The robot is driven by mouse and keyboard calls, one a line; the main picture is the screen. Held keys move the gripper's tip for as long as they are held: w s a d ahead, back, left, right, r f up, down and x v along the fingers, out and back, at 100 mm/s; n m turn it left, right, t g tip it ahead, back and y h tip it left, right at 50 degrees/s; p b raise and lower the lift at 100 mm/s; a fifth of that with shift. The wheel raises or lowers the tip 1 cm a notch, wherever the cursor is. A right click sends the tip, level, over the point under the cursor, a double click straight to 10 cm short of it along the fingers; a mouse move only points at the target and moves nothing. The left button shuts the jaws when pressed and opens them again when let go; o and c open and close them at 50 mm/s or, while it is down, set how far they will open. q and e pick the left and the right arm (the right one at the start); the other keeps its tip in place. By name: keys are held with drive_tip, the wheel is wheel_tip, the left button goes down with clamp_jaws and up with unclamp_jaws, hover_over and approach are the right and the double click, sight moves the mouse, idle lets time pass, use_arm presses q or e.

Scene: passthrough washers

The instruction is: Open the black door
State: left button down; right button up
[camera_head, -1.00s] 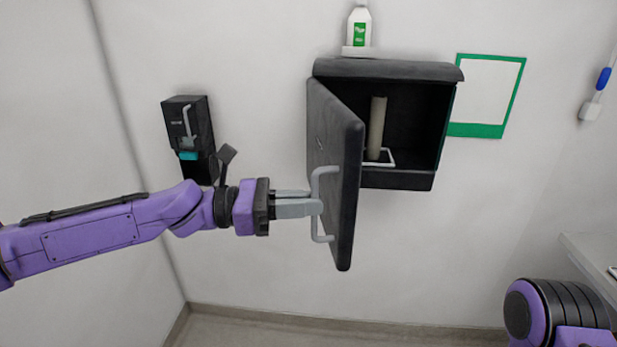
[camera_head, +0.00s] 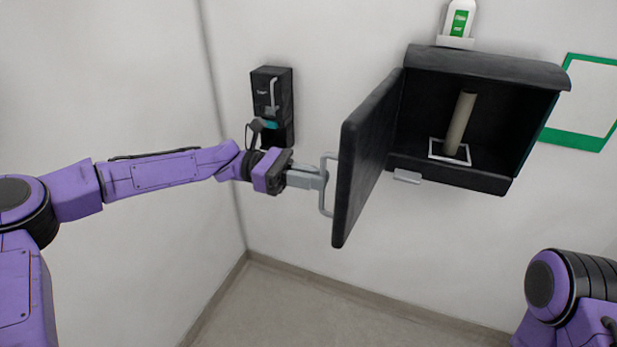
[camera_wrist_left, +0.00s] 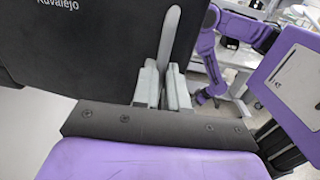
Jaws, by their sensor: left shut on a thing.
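The black door (camera_head: 366,150) stands swung wide on the left side of the black wall cabinet (camera_head: 487,62). Its grey handle (camera_head: 327,205) is on the outer face, toward my left arm. My left gripper (camera_head: 318,181) is shut on this handle. In the left wrist view the fingers (camera_wrist_left: 162,88) close around the grey handle (camera_wrist_left: 170,40), with the black door (camera_wrist_left: 85,45) behind. The open cabinet shows a beige roll or post (camera_head: 459,123) standing on a white square frame. My right gripper is not in view; only part of my right arm shows at the lower right.
A black dispenser (camera_head: 272,100) is on the wall behind my left gripper. A white bottle (camera_head: 459,18) stands above the cabinet. A green-framed board (camera_head: 575,139) hangs at right. The floor (camera_head: 270,300) below the door looks clear.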

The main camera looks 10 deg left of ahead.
use_arm(q)
drive_tip(key=shift+w+a+r, duration=0.1)
drive_tip(key=shift+w+r, duration=0.2)
drive_tip(key=shift+r, duration=0.15)
drive_tip(key=c, duration=1.3)
unclamp_jaws()
drive_tip(key=shift+c, duration=0.2)
drive_tip(key=shift+o, duration=0.9)
drive_tip(key=shift+w+d+f, duration=0.2)
drive_tip(key=shift+w+d, duration=0.05)
drive_tip(key=shift+w, duration=0.1)
drive_tip(key=a+b, duration=0.4)
drive_tip(key=a, duration=0.6)
drive_tip(key=shift+w+a+f, duration=0.25)
drive_tip(key=shift+a, duration=0.05)
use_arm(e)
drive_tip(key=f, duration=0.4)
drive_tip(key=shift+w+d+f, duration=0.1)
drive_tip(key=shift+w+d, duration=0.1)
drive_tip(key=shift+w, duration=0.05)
